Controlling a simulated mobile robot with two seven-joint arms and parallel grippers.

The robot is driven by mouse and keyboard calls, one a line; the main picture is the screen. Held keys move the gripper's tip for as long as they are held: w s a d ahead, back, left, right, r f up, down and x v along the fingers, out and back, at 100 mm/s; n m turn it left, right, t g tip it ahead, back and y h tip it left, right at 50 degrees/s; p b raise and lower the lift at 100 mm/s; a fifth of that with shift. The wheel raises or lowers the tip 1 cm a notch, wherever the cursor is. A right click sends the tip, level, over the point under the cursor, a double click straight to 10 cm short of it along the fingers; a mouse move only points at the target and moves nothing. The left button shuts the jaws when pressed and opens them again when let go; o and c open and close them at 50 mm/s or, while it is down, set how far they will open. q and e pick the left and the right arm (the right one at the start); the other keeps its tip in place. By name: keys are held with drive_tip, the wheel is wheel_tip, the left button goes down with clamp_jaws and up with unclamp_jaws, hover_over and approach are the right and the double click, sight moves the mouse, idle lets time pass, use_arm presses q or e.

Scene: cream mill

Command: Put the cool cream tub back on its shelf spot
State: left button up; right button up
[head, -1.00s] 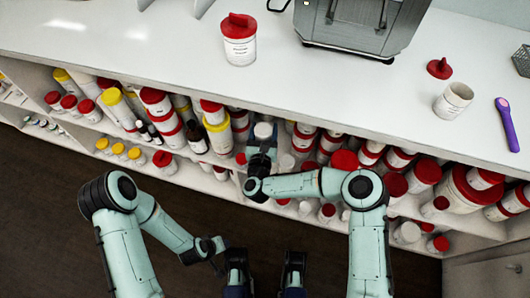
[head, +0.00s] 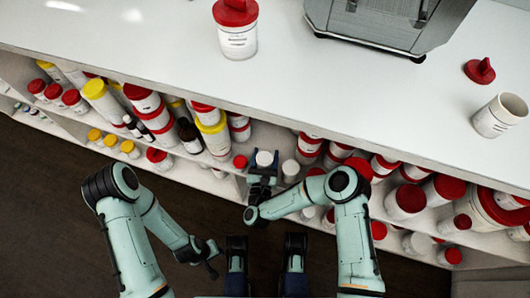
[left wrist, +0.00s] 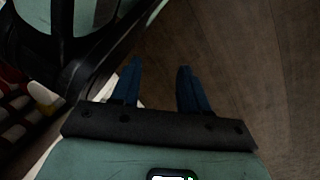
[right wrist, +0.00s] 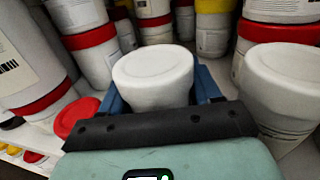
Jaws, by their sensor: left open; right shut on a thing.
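A small tub with a plain white lid (right wrist: 155,72) is between the blue fingers of my right gripper (right wrist: 165,85) in the right wrist view. The gripper is shut on it, and the tub is upright. In the head view the tub's white lid (head: 264,158) shows at the shelf front, with my right gripper (head: 262,172) around it. Whether its base touches the shelf board is hidden. My left gripper (left wrist: 160,85) is open and empty over the dark floor, in the left wrist view.
The shelf (head: 285,120) is crowded with red-lidded and yellow-lidded tubs. A white-lidded tub (right wrist: 285,85) stands close right of the held one, and a red lid (right wrist: 76,117) lies low left. The counter above holds a red-lidded jar (head: 237,40), an open cup (head: 499,116) and a machine (head: 375,25).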

use_arm(q)
drive_tip(key=shift+s, duration=0.1)
use_arm(e)
drive_tip(key=shift+s+r, duration=0.15)
use_arm(q)
drive_tip(key=shift+s, duration=0.1)
use_arm(e)
drive_tip(key=shift+f, duration=0.2)
drive_tip(key=o, duration=1.2)
use_arm(q)
drive_tip(key=shift+s+f, duration=0.1)
drive_tip(key=shift+s, duration=0.05)
